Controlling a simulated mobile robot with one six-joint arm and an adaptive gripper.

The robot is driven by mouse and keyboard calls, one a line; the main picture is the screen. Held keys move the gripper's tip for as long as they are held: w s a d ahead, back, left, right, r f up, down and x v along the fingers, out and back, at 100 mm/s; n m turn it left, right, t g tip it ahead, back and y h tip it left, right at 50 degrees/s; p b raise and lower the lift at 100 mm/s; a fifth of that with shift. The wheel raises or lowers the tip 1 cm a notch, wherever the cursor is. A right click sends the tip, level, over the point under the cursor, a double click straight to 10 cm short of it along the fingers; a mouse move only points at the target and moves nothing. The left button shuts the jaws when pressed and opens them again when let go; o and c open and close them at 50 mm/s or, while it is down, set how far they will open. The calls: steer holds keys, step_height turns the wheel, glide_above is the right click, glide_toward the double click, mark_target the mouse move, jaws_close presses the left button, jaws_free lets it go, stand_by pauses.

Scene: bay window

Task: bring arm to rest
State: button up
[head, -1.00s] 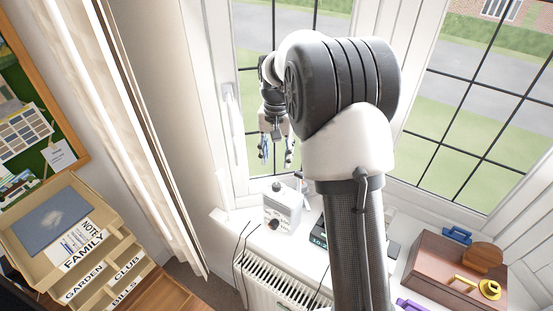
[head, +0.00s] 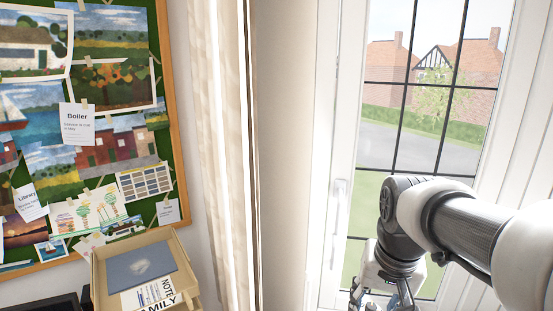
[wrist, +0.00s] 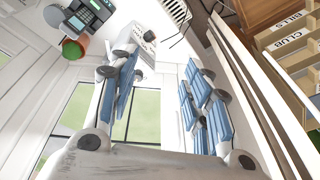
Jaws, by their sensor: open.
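My gripper (head: 382,298) is at the lower right of the head view, in front of the window, and its lower part is cut off by the frame edge. In the wrist view my gripper (wrist: 160,95) has its blue-padded fingers spread apart with nothing between them. My arm comes in from the right edge of the head view and bends down to the gripper.
A window (head: 425,100) is behind my arm. A curtain (head: 225,150) hangs left of it, beside a pinboard (head: 175,140). A letter rack (head: 185,255) stands below the board. In the wrist view, a keypad device (wrist: 92,14) and a white box (wrist: 140,50) are on the sill.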

steer(key=s+a+f+n+t+b, duration=0.1)
steer(key=s+f, duration=0.3)
steer(key=s, duration=0.4)
steer(key=s+a+f+n+t+b, duration=0.1)
steer(key=s+a+f+n+b, duration=0.1)
steer(key=s+f+b, duration=0.2)
steer(key=s, duration=0.3)
steer(key=shift+s+a+n+b, duration=0.3)
steer(key=shift+s+a, duration=0.05)
steer(key=shift+f, duration=0.2)
stand_by(0.7)
